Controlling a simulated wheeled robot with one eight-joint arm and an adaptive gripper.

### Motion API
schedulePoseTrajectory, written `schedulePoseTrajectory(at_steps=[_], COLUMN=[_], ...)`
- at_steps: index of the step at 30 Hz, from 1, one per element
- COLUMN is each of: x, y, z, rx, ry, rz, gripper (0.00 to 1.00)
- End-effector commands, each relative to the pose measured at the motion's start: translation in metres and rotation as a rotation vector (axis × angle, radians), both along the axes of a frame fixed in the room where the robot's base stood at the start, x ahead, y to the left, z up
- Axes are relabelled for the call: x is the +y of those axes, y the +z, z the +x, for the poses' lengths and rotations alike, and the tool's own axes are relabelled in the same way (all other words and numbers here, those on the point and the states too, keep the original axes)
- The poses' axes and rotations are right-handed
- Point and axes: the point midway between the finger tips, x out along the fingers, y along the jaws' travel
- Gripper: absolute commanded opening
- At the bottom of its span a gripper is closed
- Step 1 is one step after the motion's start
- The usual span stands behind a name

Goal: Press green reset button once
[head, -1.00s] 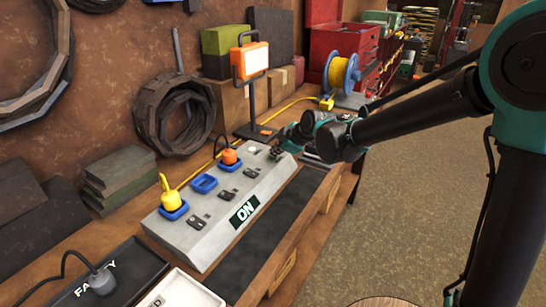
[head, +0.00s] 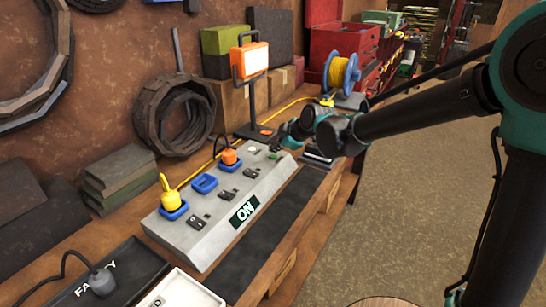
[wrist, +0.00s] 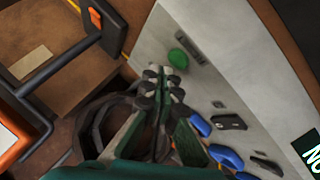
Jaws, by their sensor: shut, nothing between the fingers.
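The green reset button (wrist: 179,58) is a round green cap on the top face of the grey power box (wrist: 160,30). It also shows as a small green spot near the far end of the box in the head view (head: 274,156). My gripper (wrist: 164,73) is shut and empty.
A yellow plug (head: 170,193) and an orange plug (head: 230,156) sit in blue sockets, with an empty blue socket (head: 204,183) between them. A work lamp (head: 249,60) stands behind.

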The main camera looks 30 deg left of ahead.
Motion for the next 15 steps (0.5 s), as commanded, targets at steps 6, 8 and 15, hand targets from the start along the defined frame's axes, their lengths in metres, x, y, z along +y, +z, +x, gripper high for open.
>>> schedulePoseTrajectory(at_steps=[6, 8, 15], x=[0.000, 0.000, 0.000], y=[0.001, 0.003, 0.024], z=[0.000, 0.000, 0.000], rx=[0.000, 0.000, 0.000], ry=[0.000, 0.000, 0.000], rz=[0.000, 0.000, 0.000], gripper=[0.00, 0.00, 0.00])
